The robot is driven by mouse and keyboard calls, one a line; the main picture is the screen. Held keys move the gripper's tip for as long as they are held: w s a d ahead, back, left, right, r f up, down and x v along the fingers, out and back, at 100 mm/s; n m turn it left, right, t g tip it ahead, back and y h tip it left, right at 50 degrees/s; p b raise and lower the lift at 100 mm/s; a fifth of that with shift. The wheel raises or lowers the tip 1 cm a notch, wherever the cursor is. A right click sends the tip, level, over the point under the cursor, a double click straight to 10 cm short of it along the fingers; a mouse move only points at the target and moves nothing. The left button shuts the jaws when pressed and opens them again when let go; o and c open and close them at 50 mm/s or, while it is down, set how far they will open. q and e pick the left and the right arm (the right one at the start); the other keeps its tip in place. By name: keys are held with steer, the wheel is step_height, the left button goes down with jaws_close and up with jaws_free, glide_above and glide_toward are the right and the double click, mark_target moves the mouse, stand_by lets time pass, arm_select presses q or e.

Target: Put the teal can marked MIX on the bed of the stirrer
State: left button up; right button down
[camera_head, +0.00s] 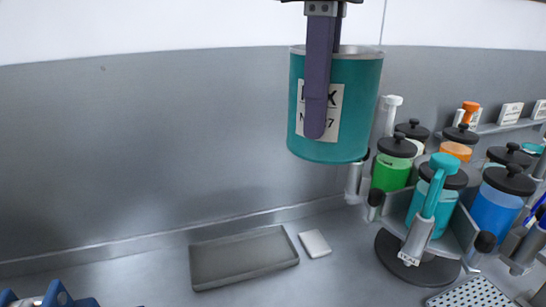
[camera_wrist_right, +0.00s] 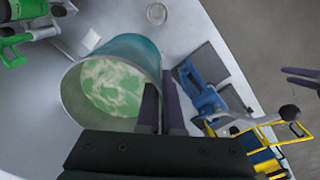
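The teal can (camera_head: 361,105) with a white label reading MIX is held upright in the air, above the bench. My right gripper (camera_head: 317,130) is shut on its wall, one finger outside in front of the label and hiding part of it. In the right wrist view the open can (camera_wrist_right: 139,52) holds green-white liquid, with the gripper (camera_wrist_right: 161,90) at its rim. Dark fingers of my left gripper (camera_wrist_right: 298,78) show apart at the right edge of that view. Blue apparatus (camera_wrist_right: 207,103) stands beside the can there; I cannot tell whether it is the stirrer.
A shallow grey tray (camera_head: 206,266) and a small white block (camera_head: 314,243) lie on the bench. Lidded green (camera_head: 391,173) and blue (camera_head: 493,208) jars and a teal-handled device (camera_head: 433,192) crowd the right. A yellow frame (camera_wrist_right: 262,135) stands by the blue apparatus. The left bench is mostly bare.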

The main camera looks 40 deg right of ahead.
steer(key=w+d+f+n+b, duration=0.1)
steer(key=d+f+n+b, duration=0.2)
steer(key=f+b, duration=0.7)
steer(key=w+d+f+n+b, duration=0.2)
steer(key=f+b, duration=0.7)
steer(key=f, duration=1.1)
steer(key=w+d+f+n+b, duration=0.2)
steer(key=d+f+n+b, duration=0.2)
steer(key=f+b, duration=0.6)
steer(key=shift+w+d+f+b, duration=0.1)
steer(key=shift+d+f, duration=0.1)
steer(key=shift+f, duration=0.65)
steer(key=shift+w+d+f+b, duration=0.1)
steer(key=shift+d+f+b, duration=0.05)
steer(key=shift+f, duration=0.75)
steer(key=shift+w+d+f+b, duration=0.1)
steer(key=shift+d+f, duration=0.1)
steer(key=shift+f, duration=2.45)
steer(key=shift+f, duration=0.1)
steer(key=c, duration=1.1)
jaws_free()
